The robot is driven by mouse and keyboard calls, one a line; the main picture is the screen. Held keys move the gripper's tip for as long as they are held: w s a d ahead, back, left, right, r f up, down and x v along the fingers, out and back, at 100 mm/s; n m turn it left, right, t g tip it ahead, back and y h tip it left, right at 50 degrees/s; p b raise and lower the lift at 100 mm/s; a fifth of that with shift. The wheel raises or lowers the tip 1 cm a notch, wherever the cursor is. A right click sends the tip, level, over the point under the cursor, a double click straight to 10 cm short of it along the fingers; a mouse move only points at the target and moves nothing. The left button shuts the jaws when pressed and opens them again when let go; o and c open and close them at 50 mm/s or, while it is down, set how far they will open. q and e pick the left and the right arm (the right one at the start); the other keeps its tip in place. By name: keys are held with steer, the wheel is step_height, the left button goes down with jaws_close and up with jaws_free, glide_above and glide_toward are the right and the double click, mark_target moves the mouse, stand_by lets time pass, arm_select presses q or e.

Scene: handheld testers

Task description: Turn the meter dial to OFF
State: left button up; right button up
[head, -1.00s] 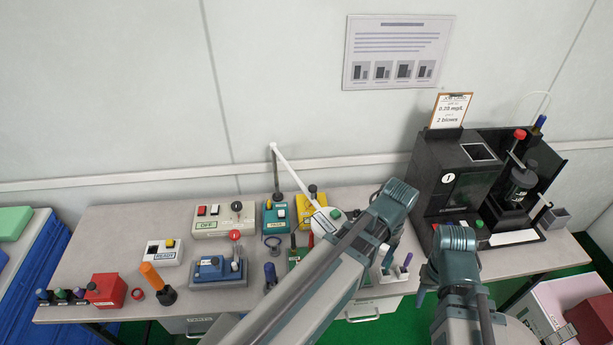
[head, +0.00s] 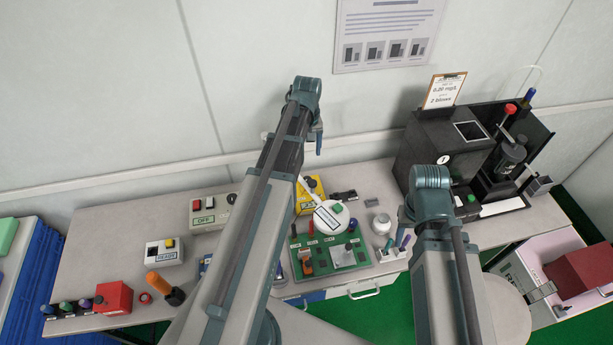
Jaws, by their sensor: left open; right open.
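A grey box with a red button, a label reading OFF and a black knob (head: 232,198) stands at the back left of the bench. A yellow device (head: 303,205) with a dark knob (head: 312,183) stands right of my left arm. I cannot tell which is the meter, nor read any dial setting. My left gripper (head: 319,147) is open and empty, raised above the back of the bench near the wall. My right gripper (head: 406,214) is open, partly hidden beside its arm, near the black apparatus.
A black apparatus (head: 430,145) fills the back right. A READY box (head: 163,252), red block (head: 113,298) and orange-handled tool (head: 163,285) stand at left. My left arm hides the bench's middle-left.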

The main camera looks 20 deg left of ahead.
mark_target(307, 179)
arm_select(q)
step_height(307, 179, down, 13)
steer(key=b, duration=1.2)
steer(key=shift+b, duration=0.3)
jaws_close()
